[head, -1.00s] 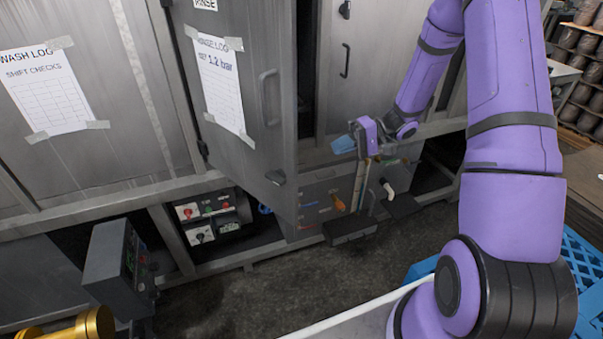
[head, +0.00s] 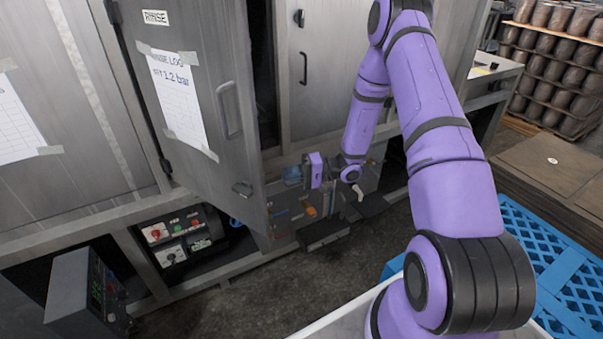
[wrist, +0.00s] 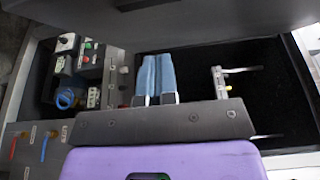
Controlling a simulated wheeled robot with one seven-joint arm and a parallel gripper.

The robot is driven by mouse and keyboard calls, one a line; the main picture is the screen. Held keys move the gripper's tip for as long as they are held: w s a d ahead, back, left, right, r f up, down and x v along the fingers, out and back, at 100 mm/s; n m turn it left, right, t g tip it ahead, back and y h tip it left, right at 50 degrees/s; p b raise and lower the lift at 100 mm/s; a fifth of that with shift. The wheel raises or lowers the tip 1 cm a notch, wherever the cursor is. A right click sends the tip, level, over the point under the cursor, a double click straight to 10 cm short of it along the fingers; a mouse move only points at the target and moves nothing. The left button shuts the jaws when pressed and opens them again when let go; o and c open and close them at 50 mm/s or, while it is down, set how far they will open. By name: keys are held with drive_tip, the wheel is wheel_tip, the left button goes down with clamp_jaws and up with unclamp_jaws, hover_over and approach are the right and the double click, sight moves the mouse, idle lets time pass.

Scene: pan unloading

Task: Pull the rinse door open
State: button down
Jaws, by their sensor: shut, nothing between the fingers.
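The rinse door (head: 190,60) is a tall grey metal panel with a RINSE label and a taped log sheet, left of centre in the head view. It stands ajar, swung outward from its left side, with a dark gap behind its right edge. Its bar handle (head: 228,110) is on the outer face, with nothing on it. My gripper (head: 290,174) is just right of the door's free edge, low down, with its blue fingers pointing left. In the wrist view its fingers (wrist: 157,62) are together and empty. I cannot tell whether they touch the door.
A control box (head: 178,238) with red and green buttons sits under the door. A dark pedal-like block (head: 323,234) and an orange knob (head: 309,211) are below my gripper. A grey console (head: 85,290) stands at front left. A blue crate (head: 560,265) is at right.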

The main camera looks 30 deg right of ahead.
drive_tip(key=a, duration=0.7)
drive_tip(key=shift+s, duration=0.4)
